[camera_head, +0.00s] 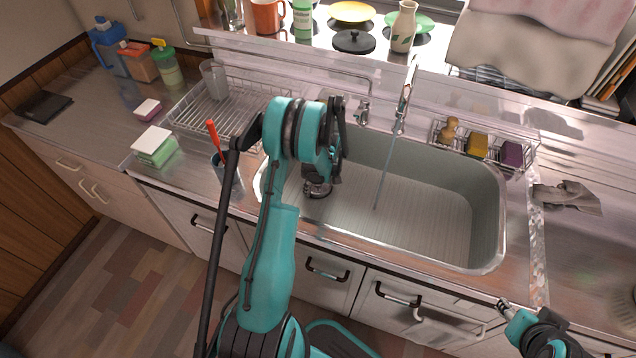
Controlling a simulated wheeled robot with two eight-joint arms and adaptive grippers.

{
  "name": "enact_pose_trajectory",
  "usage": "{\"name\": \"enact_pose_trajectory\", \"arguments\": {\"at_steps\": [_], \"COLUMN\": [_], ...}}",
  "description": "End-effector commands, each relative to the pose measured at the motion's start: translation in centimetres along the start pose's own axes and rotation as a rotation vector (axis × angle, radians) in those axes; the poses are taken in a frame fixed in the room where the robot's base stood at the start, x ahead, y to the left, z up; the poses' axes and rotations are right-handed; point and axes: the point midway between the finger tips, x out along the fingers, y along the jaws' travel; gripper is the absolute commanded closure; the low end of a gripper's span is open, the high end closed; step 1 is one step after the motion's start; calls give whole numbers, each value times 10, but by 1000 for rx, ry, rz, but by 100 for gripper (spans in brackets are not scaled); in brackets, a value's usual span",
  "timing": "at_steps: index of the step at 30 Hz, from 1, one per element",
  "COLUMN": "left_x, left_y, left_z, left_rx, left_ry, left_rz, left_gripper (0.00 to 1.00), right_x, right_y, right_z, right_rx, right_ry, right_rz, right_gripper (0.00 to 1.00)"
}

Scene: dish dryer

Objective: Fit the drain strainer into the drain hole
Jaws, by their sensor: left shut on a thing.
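My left gripper (319,180) points down into the left end of the sink, with its arm crossing in front of it. It is shut on the drain strainer (317,190), a small round dark metal piece low in the basin. The drain hole is around or under the strainer and is mostly hidden. I cannot tell whether the strainer sits in the hole or just above it. My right gripper (506,308) is in front of the counter at lower right, away from the sink. Its jaws are too small to judge.
The sink (420,210) is otherwise empty, with water running from the faucet (402,100). A wire basket (520,168) with sponges is behind it. A dish rack (225,110), a cup with a red-handled brush (228,178) and a green-white box (154,147) stand left.

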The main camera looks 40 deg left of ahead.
Motion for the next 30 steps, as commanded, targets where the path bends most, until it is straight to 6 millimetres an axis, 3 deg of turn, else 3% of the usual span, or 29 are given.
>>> {"name": "enact_pose_trajectory", "arguments": {"at_steps": [4, 6, 8, 9, 10, 18, 22, 30], "left_x": [6, 8, 8, 8, 9, 7, -4, -66], "left_y": [-1, -1, -1, -1, -1, -1, 0, -1], "left_z": [2, 2, 3, 3, 3, 2, 0, -1], "left_rx": [0, 0, 0, 0, 0, 0, 0, 0], "left_ry": [-2, -3, -4, -4, -4, -2, -2, -1], "left_rz": [-2, -2, -2, -3, -2, -1, -1, -1], "left_gripper": [50, 60, 59, 4, 0, 0, 0, 0], "right_x": [0, 1, 1, 1, 1, 1, 0, -21], "right_y": [0, 0, 0, 0, 0, 0, 0, 0], "right_z": [0, 0, 1, 1, 1, 1, 0, -15], "right_rx": [0, 0, 0, 0, 0, 0, 0, 0], "right_ry": [0, 0, 0, 0, 0, 0, 0, 0], "right_rz": [0, 0, 0, 0, 0, 0, 0, 0], "right_gripper": [60, 60, 60, 60, 60, 60, 60, 60]}}
